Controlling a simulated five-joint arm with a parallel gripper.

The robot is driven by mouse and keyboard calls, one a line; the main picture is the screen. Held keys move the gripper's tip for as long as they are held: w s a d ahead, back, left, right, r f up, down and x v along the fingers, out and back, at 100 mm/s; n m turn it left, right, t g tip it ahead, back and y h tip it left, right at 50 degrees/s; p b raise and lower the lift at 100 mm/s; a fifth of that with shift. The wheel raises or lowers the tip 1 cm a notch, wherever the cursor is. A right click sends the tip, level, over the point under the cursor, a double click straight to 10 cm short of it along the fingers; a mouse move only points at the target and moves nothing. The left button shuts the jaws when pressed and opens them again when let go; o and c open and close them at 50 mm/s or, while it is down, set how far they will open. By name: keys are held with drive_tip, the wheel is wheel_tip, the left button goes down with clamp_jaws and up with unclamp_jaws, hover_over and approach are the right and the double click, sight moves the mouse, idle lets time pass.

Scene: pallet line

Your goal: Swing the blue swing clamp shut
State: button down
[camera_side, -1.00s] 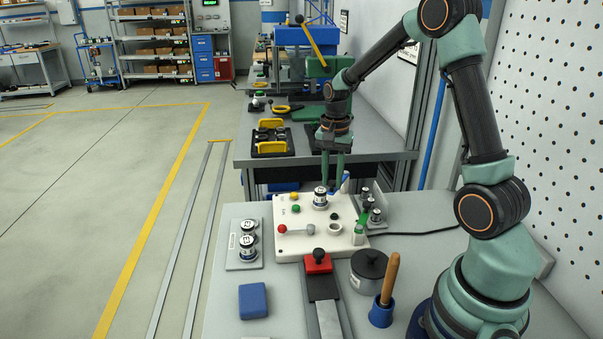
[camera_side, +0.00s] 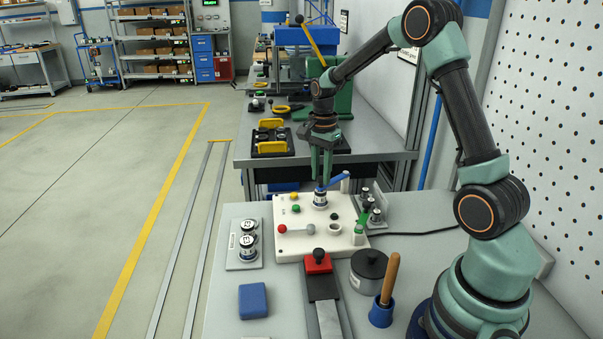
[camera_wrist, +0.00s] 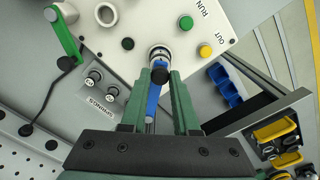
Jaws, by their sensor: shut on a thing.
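My gripper (camera_side: 321,185) points down at that end, shut on the blue clamp.
The plate carries yellow (camera_side: 294,196), green (camera_side: 295,209) and red (camera_side: 282,229) knobs, and a green lever (camera_side: 361,224) at right. A red-ended slide (camera_side: 318,262) is in front, two cylinders (camera_side: 248,243) at left.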

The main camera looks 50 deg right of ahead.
drive_tip(key=shift+w+d+r, duration=0.1)
drive_tip(key=shift+w, duration=0.05)
drive_tip(key=c, duration=0.7)
unclamp_jaws()
drive_tip(key=shift+o, duration=0.2)
wheel_tip(320, 180, up, 12)
drive_tip(key=s+a+r+n+t, duration=0.2)
drive_tip(key=s+a+n+t, duration=0.3)
drive_tip(key=s+a+n, duration=0.8)
drive_tip(key=a+n, duration=0.4)
drive_tip(key=n, duration=0.1)
drive_tip(key=shift+s+t, duration=0.3)
drive_tip(key=shift+s, duration=0.1)
